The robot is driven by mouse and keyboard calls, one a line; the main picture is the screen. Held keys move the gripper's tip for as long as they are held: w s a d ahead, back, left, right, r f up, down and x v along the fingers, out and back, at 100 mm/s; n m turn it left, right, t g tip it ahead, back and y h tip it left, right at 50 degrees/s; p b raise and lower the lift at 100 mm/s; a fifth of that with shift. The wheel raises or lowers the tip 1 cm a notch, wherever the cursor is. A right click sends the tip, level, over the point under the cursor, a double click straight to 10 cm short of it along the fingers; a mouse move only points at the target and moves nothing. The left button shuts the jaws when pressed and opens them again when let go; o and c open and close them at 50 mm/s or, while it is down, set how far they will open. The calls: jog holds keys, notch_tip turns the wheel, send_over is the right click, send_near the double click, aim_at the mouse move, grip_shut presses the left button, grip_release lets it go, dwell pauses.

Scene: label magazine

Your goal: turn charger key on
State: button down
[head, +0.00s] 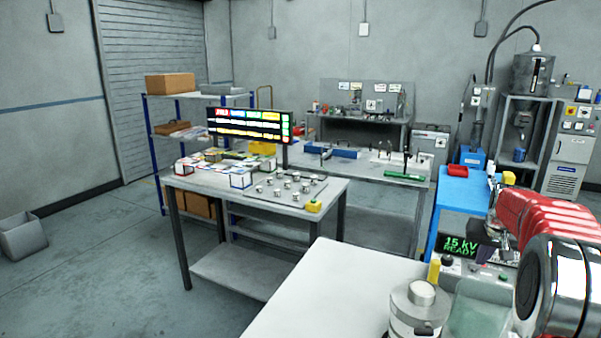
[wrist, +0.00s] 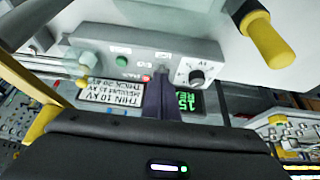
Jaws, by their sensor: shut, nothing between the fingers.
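The charger (head: 462,243) sits on the near bench, its green display (head: 461,243) reading "15 KV READY". In the wrist view its grey panel (wrist: 140,55) shows upside down, with a green button (wrist: 121,61), a round black-and-white dial (wrist: 197,76) and part of the green display (wrist: 186,101). My gripper (wrist: 163,80) is shut and empty, its dark fingers pointing at the panel between button and dial. A small fitting, perhaps the key, is at the fingertips; they largely hide it, so I cannot tell its position or whether they touch it.
A white label (wrist: 113,92) with kV settings lies beside the panel. A yellow-handled part (wrist: 266,38) sticks out near the charger. A metal canister (head: 416,306) stands close left of the charger. The white bench top (head: 330,290) is clear further left.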

jog(key=shift+f, duration=1.95)
jog(key=shift+w+d, duration=0.15)
jog(key=shift+w, duration=0.45)
jog(key=shift+w+a, duration=0.1)
jog(key=shift+a, duration=0.15)
dwell(0.7)
jog(key=shift+s+a, duration=0.2)
jog(key=shift+s, duration=0.15)
dwell(0.4)
notch_tip(320, 180, up, 6)
send_over(479, 268)
jog(key=s+a, duration=0.3)
jog(key=shift+a, duration=0.2)
